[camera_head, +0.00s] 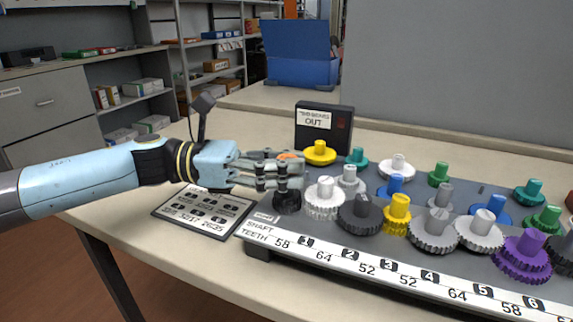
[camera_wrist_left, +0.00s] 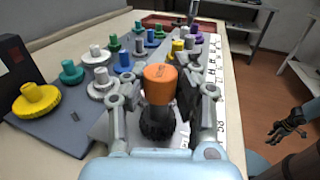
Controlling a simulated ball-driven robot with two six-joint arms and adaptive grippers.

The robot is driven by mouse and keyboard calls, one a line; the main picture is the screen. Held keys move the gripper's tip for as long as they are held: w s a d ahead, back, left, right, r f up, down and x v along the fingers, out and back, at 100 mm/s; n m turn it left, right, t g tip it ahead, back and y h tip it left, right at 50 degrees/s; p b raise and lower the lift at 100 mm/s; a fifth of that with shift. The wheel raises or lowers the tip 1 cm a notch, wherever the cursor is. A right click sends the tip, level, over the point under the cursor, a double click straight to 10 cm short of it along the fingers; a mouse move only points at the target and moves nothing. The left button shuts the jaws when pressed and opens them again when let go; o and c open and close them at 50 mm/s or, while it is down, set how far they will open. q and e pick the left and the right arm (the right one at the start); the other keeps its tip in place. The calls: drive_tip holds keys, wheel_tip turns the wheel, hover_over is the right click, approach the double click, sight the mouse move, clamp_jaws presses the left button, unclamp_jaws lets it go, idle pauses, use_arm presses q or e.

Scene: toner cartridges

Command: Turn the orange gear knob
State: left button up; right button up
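The orange knob (camera_wrist_left: 160,84) stands upright on a black gear (camera_wrist_left: 157,125) in the left wrist view. In the head view only a small orange patch of the knob (camera_head: 289,156) shows above my fingers, over the black gear at the board's left end (camera_head: 287,203). My left gripper (camera_head: 285,170) reaches in from the left at knob height. In the left wrist view its fingers (camera_wrist_left: 163,95) stand open on both sides of the knob, with a gap visible at the right. A dark gripper (camera_wrist_left: 288,126), seemingly my right one, hangs off the table; its opening is unclear.
The grey gear board (camera_head: 345,258) holds many coloured gears close by, including a white gear (camera_head: 324,198) and a yellow gear (camera_head: 319,153). A black box marked OUT (camera_head: 324,124) stands behind. A printed panel (camera_head: 203,211) lies under my left arm.

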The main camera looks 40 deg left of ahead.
use_arm(q)
clamp_jaws()
drive_tip(key=n+t+y+p, duration=0.1)
drive_tip(key=p, duration=0.1)
drive_tip(key=n+t+y+p, duration=0.1)
drive_tip(key=n+t+p, duration=0.1)
drive_tip(key=shift+d+r+y, duration=0.1)
drive_tip(key=shift+r+y, duration=0.2)
drive_tip(key=shift+r, duration=0.05)
drive_tip(key=shift+f+n+t+y+p, duration=0.1)
drive_tip(key=shift+n+t+y+p, duration=0.45)
drive_tip(key=shift+t+y, duration=0.25)
drive_tip(key=shift+f+n+t+y, duration=0.25)
drive_tip(key=shift+n+t+y, duration=0.5)
drive_tip(key=shift+y, duration=0.25)
drive_tip(key=o, duration=0.5)
unclamp_jaws()
drive_tip(key=shift+o, duration=0.7)
